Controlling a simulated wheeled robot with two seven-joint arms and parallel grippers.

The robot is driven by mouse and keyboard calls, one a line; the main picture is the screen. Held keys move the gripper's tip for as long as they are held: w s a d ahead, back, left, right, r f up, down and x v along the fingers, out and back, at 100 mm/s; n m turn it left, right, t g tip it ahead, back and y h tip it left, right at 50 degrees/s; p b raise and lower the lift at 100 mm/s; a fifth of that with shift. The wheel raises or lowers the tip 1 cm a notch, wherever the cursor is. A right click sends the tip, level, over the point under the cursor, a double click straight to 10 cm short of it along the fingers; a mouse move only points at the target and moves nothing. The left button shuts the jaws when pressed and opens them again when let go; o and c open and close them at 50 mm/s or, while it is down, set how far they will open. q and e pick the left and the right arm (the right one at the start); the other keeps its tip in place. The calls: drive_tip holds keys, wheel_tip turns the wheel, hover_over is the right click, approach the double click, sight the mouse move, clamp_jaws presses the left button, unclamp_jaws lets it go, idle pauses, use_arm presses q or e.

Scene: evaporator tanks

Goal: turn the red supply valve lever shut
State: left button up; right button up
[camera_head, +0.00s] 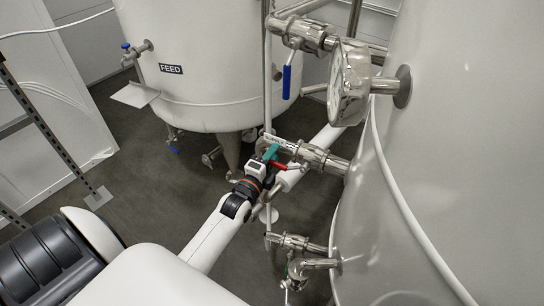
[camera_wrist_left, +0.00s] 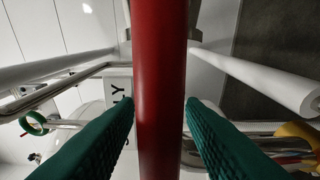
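The red supply valve lever (camera_head: 281,166) sticks out from a steel valve (camera_head: 318,157) on the big tank at the right. In the left wrist view the lever (camera_wrist_left: 160,90) runs top to bottom between my green fingertips. My left gripper (camera_head: 271,156) reaches it from the lower left. My right gripper is not in view.
The large tank (camera_head: 460,120) fills the right side. A pressure gauge (camera_head: 348,84) and a blue-handled valve (camera_head: 287,82) sit above the lever. The FEED tank (camera_head: 205,55) stands behind. Another steel valve (camera_head: 296,242) is below. Open floor (camera_head: 150,165) shows at the left.

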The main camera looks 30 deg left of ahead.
use_arm(q)
clamp_jaws()
drive_tip(key=shift+d+f+n, duration=0.15)
drive_tip(key=shift+f+n, duration=0.8)
drive_tip(key=shift+n, duration=0.15)
drive_tip(key=d+f+n, duration=0.7)
drive_tip(key=d+n, duration=0.2)
drive_tip(key=n, duration=0.7)
drive_tip(key=shift+w+d+f+b, duration=0.15)
drive_tip(key=shift+w+f+b, duration=0.25)
unclamp_jaws()
drive_tip(key=shift+d, duration=0.1)
